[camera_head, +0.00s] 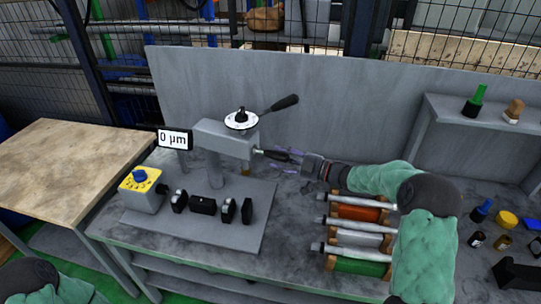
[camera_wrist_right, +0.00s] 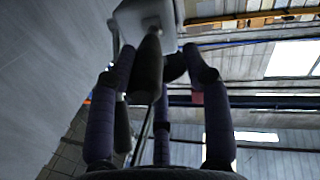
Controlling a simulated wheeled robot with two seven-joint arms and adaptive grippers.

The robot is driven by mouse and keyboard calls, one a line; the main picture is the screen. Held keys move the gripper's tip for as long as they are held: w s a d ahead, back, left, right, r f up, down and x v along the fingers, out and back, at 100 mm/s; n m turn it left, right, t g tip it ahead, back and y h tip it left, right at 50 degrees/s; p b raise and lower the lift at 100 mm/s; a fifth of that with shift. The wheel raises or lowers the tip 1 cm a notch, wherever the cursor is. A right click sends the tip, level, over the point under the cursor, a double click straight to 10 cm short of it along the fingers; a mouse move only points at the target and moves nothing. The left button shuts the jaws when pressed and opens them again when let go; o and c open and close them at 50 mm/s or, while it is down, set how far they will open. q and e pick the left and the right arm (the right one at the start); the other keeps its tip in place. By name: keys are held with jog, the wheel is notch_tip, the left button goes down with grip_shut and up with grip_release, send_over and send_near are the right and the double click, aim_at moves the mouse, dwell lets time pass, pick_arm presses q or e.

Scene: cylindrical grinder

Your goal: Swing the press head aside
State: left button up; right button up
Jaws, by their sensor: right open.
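The press head (camera_head: 224,140) is a grey block on a post above a grey base plate (camera_head: 238,227). A dial (camera_head: 241,119) with a black-handled lever (camera_head: 285,102) sits on top, and a "0 µm" display (camera_head: 174,139) is at its left end. A dark handle (camera_head: 274,154) sticks out of its right end. My right gripper (camera_head: 292,157) is open at this handle. In the right wrist view the dark handle (camera_wrist_right: 148,68) lies between the spread fingers of my right gripper (camera_wrist_right: 160,75); contact cannot be told. My left gripper is out of view.
A yellow control box (camera_head: 141,190) with a blue knob and several black blocks (camera_head: 203,205) stand left on the base. Colored rollers (camera_head: 358,240) lie in a rack beneath my right arm. A grey back panel (camera_head: 330,100) stands behind. A wooden table (camera_head: 65,165) is at left.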

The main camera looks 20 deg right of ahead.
jog(key=v, duration=0.7)
jog(key=shift+s+r, duration=0.15)
